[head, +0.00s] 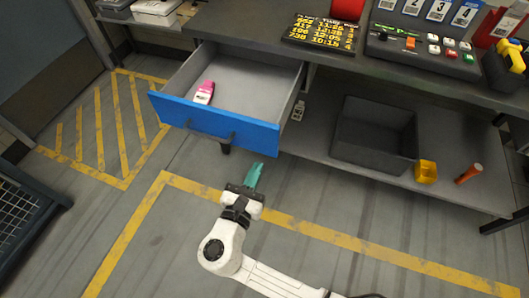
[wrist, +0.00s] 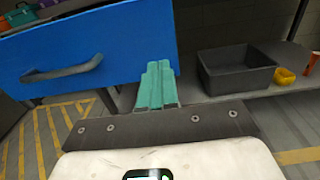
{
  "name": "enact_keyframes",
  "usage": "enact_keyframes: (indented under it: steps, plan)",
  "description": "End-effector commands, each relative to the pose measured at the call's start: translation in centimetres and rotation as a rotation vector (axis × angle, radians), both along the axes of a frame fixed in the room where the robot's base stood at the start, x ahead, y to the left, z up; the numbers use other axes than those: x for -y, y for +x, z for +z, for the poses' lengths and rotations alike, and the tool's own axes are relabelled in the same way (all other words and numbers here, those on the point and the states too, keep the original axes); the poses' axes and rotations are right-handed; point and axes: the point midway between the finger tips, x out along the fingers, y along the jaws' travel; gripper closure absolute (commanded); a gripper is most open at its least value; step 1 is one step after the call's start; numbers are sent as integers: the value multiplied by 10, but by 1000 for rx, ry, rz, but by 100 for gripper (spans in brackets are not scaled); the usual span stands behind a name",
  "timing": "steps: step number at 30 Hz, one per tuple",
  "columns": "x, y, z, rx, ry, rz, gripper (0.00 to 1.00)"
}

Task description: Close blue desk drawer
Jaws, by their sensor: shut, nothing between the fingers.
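The blue desk drawer (head: 215,122) stands pulled out under the desk in the head view. Its blue front carries a dark handle, and a pink-and-white item (head: 204,92) lies inside it. My gripper (head: 254,176) is just in front of and below the drawer front, towards its right half, with its teal fingers together and empty. In the wrist view the drawer front (wrist: 120,40) fills the upper left, with its handle (wrist: 62,70) left of the fingers (wrist: 156,85). The fingertips overlap the lower right part of the front there; I cannot tell whether they touch it.
A dark open bin (head: 375,140), a yellow cup (head: 426,171) and an orange cylinder (head: 468,173) are on the lower shelf at right. The desk top holds a departure board (head: 320,32) and a control panel (head: 420,45). A dark mesh cart (head: 25,215) is at left. Floor before the drawer is clear.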

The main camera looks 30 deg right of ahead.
Motion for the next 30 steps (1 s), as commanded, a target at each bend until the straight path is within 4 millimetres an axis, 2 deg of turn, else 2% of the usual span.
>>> enact_keyframes:
  steps: [1, 6, 12, 30]
  plan:
    - [9, 6, 0, 1, 0, -4, 100]
    - [32, 23, 0, 1, 0, -3, 100]
    - [47, 34, 0, 1, 1, -1, 100]
    - [55, 40, 0, 2, 1, -2, 100]
